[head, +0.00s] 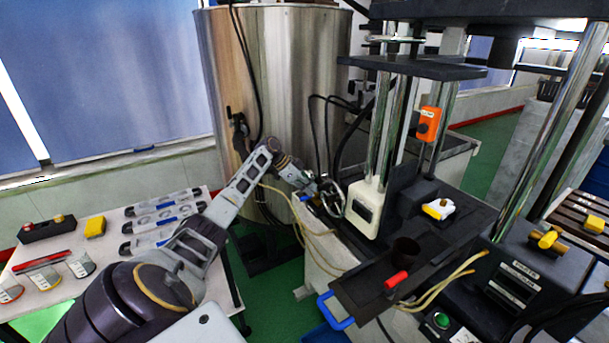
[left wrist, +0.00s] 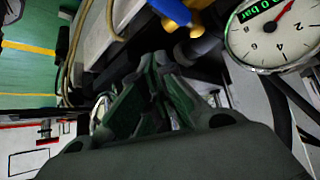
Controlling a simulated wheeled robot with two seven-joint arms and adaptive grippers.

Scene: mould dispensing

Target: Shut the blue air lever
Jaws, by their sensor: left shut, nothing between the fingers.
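The blue air lever (left wrist: 172,10) shows at the top of the left wrist view, beside a yellow fitting (left wrist: 196,4); part of it is cut off by the frame edge. In the head view the lever (head: 306,198) is a tiny blue spot near the steel drum. My left gripper (head: 314,187) reaches in from the left and is beside the lever. In the left wrist view the fingertips (left wrist: 164,62) are closed together with nothing between them, and the lever is a little beyond them. Contact cannot be told. My right gripper is not in view.
A round pressure gauge (left wrist: 268,38) is close at the right of the left wrist view. Hoses (head: 300,225) hang near the gripper. The steel drum (head: 275,75) stands behind, and the black press (head: 425,68) stands to the right. A table (head: 110,222) with tools is at left.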

